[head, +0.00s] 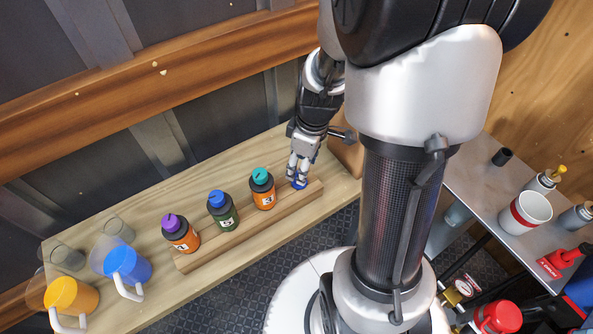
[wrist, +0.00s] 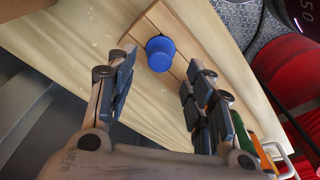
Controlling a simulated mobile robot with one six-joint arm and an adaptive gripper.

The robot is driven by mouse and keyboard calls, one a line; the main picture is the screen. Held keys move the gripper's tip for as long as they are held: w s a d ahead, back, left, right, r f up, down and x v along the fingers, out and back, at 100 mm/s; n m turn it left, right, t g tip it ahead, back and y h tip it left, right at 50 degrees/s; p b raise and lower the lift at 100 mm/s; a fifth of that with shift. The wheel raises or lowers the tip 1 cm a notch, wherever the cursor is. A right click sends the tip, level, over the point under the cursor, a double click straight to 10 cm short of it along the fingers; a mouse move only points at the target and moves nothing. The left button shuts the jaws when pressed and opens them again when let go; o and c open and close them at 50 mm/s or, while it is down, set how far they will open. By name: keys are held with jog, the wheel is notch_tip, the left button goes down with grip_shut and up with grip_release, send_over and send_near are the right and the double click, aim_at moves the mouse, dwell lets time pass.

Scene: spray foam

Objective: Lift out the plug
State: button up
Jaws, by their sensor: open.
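The blue plug (head: 299,185) sits at the right end of a long wooden rack (head: 250,224) on the table. In the wrist view the plug (wrist: 160,50) shows as a round blue knob with a wider rim. Its lower part cannot be made out. My gripper (head: 297,176) is directly over the plug, pointing down. In the wrist view my gripper (wrist: 163,60) is open, with one finger on each side of the plug. Gaps show between both fingers and the plug, so it is not gripped.
Orange (head: 263,190), green (head: 223,212) and another orange bottle (head: 181,234) stand along the rack, left of my gripper. Blue (head: 128,264) and orange mugs (head: 72,297) and clear cups stand at the left. A metal table (head: 480,190) with cans is at the right.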

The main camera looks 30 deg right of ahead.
jog(key=shift+w+a+f+b, duration=0.15)
jog(key=shift+f+b, duration=0.2)
jog(key=shift+f, duration=1.05)
jog(key=shift+w+a+f+b, duration=0.15)
jog(key=shift+f+b, duration=0.2)
jog(key=shift+f, duration=1)
jog(key=shift+d, duration=0.1)
jog(key=shift+c, duration=0.2)
grip_shut()
jog(key=shift+r+p, duration=2.85)
jog(key=shift+r, duration=1.15)
